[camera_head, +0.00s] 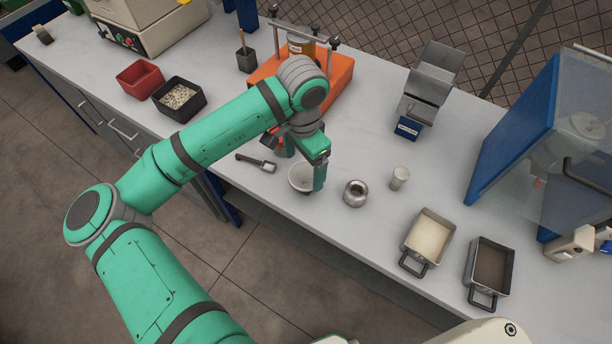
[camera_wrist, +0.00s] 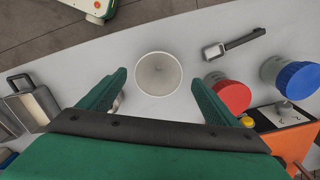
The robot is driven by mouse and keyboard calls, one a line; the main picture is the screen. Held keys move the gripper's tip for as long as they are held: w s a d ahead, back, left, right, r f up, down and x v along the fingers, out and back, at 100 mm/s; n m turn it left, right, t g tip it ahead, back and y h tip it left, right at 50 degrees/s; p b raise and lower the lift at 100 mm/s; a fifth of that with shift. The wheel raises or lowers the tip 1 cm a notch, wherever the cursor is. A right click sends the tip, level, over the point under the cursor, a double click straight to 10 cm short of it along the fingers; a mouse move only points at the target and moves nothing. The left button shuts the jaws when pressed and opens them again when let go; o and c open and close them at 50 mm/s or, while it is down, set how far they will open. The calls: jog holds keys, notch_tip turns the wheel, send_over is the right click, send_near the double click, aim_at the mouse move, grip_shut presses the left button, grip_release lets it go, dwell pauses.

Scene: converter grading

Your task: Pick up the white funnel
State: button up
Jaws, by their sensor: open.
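The white funnel (camera_head: 298,179) stands on the grey bench near its front edge, its round, wide mouth facing up. It also shows in the wrist view (camera_wrist: 158,68), centred just ahead of the gap between my fingers. My gripper (camera_head: 306,172) is over the funnel in the head view, pointing down, with one teal finger in front of the funnel's right side. In the wrist view my gripper (camera_wrist: 159,82) is open, with one finger on each side of the funnel and bench showing between. Nothing is held. The funnel's lower part is hidden.
A round metal pot (camera_head: 355,194) and a small white cylinder (camera_head: 399,178) stand right of the funnel. A scoop (camera_head: 262,165) lies to its left. Red-lidded (camera_wrist: 230,94) and blue-lidded (camera_wrist: 296,79) jars are close by. The orange stand (camera_head: 342,76) is behind my arm.

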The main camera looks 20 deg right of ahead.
aim_at(306, 185)
jog(key=shift+s+d+f, duration=0.1)
jog(key=shift+d+f, duration=0.05)
jog(key=shift+f, duration=2.4)
jog(key=c, duration=0.9)
jog(key=shift+c, duration=1.2)
